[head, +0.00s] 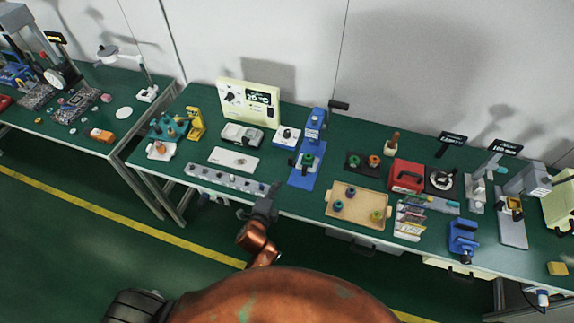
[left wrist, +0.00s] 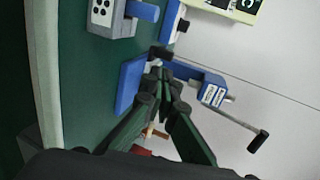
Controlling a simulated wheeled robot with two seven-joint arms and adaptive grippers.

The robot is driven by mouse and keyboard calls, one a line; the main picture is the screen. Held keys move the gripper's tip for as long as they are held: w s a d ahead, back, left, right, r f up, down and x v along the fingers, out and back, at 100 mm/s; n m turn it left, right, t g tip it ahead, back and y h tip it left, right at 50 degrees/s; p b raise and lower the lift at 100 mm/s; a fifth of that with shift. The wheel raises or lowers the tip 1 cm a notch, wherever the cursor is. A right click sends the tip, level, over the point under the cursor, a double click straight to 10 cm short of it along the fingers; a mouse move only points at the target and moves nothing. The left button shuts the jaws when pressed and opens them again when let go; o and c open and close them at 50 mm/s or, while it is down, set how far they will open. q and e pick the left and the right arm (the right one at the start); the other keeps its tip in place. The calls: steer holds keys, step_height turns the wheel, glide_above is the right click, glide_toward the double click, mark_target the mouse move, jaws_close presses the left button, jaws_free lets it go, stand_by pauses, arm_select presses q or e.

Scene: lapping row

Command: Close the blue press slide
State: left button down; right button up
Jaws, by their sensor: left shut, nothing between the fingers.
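The blue press (head: 315,125) stands on its blue base plate (head: 300,179) near the middle of the green bench. A lever with a black handle (head: 338,105) sticks out from its top to the right. A green and dark part sits low on the press, but I cannot tell how far its slide is out. My left gripper (head: 273,189) is shut and empty, at the bench's front edge, just in front and left of the base plate. In the left wrist view the closed fingertips (left wrist: 160,72) overlap the blue press (left wrist: 208,88), and contact cannot be told. My right gripper is out of view.
A grey strip of sockets (head: 226,178) lies left of my gripper along the front edge. A tan tray (head: 357,218) with several small parts lies to the right. A cream instrument (head: 248,102) stands behind.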

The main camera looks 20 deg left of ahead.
mark_target(290, 162)
arm_select(q)
steer(key=x, duration=0.3)
steer(key=b+x, duration=0.1)
steer(key=x, duration=0.3)
steer(key=d+x, duration=0.1)
steer(key=x, duration=0.3)
steer(key=shift+w+r, duration=0.3)
steer(key=shift+w, duration=0.4)
steer(key=shift+a, duration=0.1)
